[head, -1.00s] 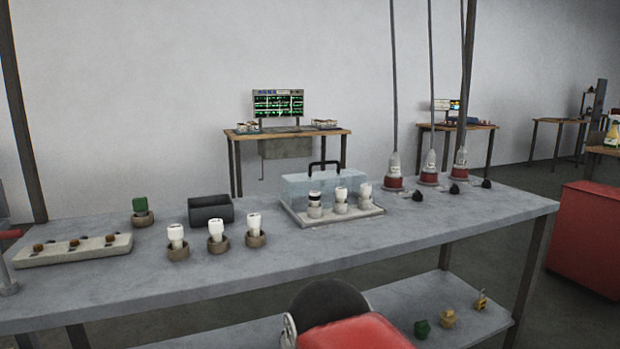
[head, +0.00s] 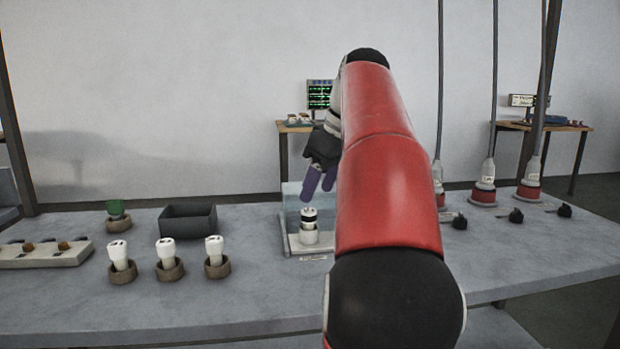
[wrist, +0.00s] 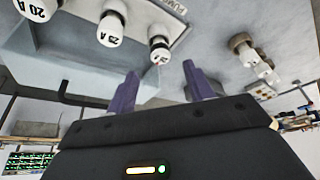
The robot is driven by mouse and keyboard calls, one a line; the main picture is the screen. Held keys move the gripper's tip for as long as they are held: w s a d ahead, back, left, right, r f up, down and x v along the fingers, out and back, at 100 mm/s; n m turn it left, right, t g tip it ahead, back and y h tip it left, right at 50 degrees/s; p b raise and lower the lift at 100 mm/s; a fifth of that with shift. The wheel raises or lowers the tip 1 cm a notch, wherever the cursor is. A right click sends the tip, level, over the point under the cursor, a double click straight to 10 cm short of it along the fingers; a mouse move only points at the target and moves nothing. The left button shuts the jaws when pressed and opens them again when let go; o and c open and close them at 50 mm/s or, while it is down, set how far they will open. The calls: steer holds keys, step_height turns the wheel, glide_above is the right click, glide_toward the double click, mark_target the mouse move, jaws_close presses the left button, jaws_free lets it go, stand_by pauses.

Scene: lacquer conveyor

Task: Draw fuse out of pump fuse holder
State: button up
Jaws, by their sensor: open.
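In the head view, a white fuse with a black band (head: 309,217) stands upright in a pale holder (head: 310,237) on a tray (head: 296,247). Its neighbours on the tray are hidden behind my arm. The wrist view shows white fuses in a row, marked 20 A (wrist: 38,8) and 25 A (wrist: 112,30), and a dark-banded one (wrist: 160,50). My gripper (head: 318,190), with purple fingers, is open and empty, just above and behind the banded fuse in the head view. It also shows in the wrist view (wrist: 160,88).
A clear cover (head: 291,196) stands around or behind the tray's back; its dark handle (wrist: 65,92) shows in the wrist view. Left are loose fuses in brown cups (head: 170,270), a dark open box (head: 188,222) and a green piece (head: 116,208).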

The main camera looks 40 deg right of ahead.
mark_target(309, 210)
steer(key=b+x, duration=0.1)
steer(key=x, duration=0.5)
steer(key=shift+w+f, duration=0.1)
steer(key=shift+f, duration=0.25)
steer(key=shift+c, duration=0.2)
jaws_close()
steer(key=shift+r+p, duration=1.1)
steer(key=shift+r, duration=1.85)
steer(key=shift+r, duration=0.1)
steer(key=shift+r, duration=1.4)
